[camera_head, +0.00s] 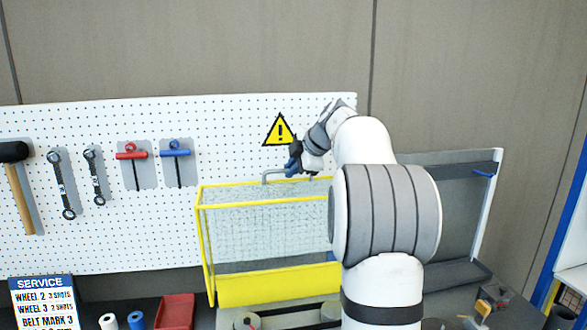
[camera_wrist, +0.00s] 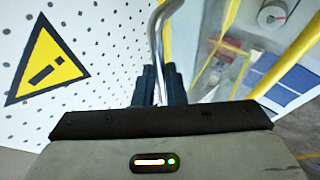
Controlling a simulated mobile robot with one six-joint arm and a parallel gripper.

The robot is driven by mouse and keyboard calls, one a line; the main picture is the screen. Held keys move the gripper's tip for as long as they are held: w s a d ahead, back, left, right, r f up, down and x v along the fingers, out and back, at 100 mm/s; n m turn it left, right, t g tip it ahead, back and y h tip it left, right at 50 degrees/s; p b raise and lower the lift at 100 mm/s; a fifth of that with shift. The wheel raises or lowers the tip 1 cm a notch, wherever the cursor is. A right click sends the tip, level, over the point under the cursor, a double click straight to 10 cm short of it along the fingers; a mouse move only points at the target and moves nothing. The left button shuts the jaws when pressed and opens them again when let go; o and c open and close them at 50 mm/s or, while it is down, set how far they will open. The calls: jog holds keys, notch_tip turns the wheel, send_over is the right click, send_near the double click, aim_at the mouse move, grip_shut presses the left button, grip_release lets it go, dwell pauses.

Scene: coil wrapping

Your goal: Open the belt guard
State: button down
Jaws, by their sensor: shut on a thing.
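The belt guard (camera_head: 262,232) is a yellow-framed cage with clear mesh, in front of the pegboard at the centre of the head view. A grey bent bar handle (camera_head: 272,174) stands on its top edge; it also shows in the wrist view (camera_wrist: 156,32). My gripper (camera_head: 293,163) is at the top of the guard, shut on the handle. In the wrist view its dark fingers (camera_wrist: 160,84) close around the bar. My arm hides the guard's right end.
A white pegboard (camera_head: 100,232) with hanging tools is close behind the guard. A yellow warning triangle (camera_head: 279,131) is on it near my gripper. A red bin (camera_head: 175,311) and a service sign (camera_head: 43,302) are at lower left. A grey panel (camera_head: 465,205) stands at right.

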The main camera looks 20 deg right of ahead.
jog(key=c, duration=1.5)
grip_release()
jog(key=shift+a+r, duration=0.15)
jog(key=shift+a, duration=0.05)
jog(key=shift+c, duration=0.2)
jog(key=shift+o, duration=0.3)
jog(key=shift+d, duration=0.15)
jog(key=b+v, duration=0.1)
jog(key=v, duration=0.6)
jog(key=shift+s+r, duration=0.2)
jog(key=shift+s, duration=0.05)
